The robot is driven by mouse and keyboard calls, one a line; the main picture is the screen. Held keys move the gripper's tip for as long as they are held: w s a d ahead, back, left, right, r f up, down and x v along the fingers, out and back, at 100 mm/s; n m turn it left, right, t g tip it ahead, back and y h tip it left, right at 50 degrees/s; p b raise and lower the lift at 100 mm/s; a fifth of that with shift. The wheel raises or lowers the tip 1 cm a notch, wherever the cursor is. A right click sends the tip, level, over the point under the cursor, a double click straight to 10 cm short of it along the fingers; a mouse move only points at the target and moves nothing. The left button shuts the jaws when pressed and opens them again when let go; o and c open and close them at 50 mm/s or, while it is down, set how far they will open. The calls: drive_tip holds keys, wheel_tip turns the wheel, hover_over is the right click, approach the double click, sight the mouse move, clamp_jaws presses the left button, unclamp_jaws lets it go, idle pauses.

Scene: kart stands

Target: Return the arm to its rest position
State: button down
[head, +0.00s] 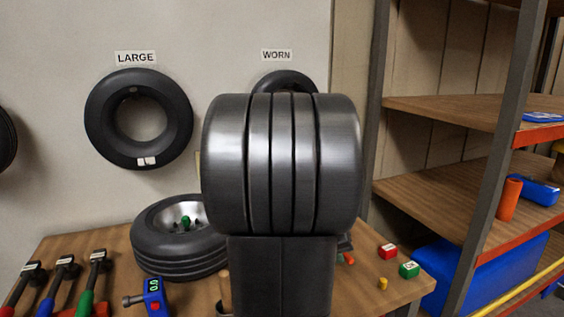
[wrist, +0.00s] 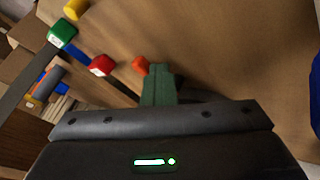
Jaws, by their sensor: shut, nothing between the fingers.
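My gripper (wrist: 160,78) shows in the wrist view, with its two dark green fingers together and nothing between them. It points over the brown wooden tabletop (wrist: 230,60); I cannot tell its exact height. In the head view my own grey arm joint and link fill the middle, and the gripper is hidden behind them. A red block (wrist: 102,66), a green block (wrist: 62,35) and a yellow piece (wrist: 75,9) lie left of the fingers in the wrist view. An orange piece (wrist: 141,65) is close beside the fingertips; I cannot tell whether they touch.
A wheel (head: 180,240) lies on the wooden bench, with a blue gauge (head: 154,297) and several long-handled tools at left. Tyres hang on the wall under LARGE (head: 138,118) and WORN signs. A shelf rack (head: 450,108) with a blue bin stands at right.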

drive_tip(key=shift+w+a, duration=0.25)
drive_tip(key=p+v, duration=0.1)
drive_tip(key=v, duration=1.3)
drive_tip(key=b+x, duration=0.1)
drive_tip(key=x, duration=1.3)
drive_tip(key=shift+w+f+b, duration=0.15)
drive_tip(key=shift+f+b, duration=0.1)
drive_tip(key=shift+b, duration=0.05)
drive_tip(key=shift+s+d+r+p, duration=0.3)
drive_tip(key=shift+s+d+p, duration=0.1)
drive_tip(key=shift+d+p, duration=0.1)
drive_tip(key=shift+s+a+r+p, duration=0.2)
drive_tip(key=shift+a+p, duration=0.4)
drive_tip(key=shift+p, duration=0.4)
drive_tip(key=a+p, duration=0.1)
drive_tip(key=p, duration=0.1)
drive_tip(key=shift+w+a+p, duration=0.2)
drive_tip(key=shift+w+p, duration=0.1)
drive_tip(key=shift+w, duration=0.1)
drive_tip(key=m+p, duration=0.1)
drive_tip(key=a+m+g+p, duration=0.1)
drive_tip(key=p, duration=0.1)
drive_tip(key=shift+w+a+h, duration=0.1)
drive_tip(key=shift+w+h, duration=0.3)
drive_tip(key=shift+w+a+f+m+g+p, duration=0.25)
drive_tip(key=shift+m+p, duration=0.25)
drive_tip(key=shift+p, duration=0.35)
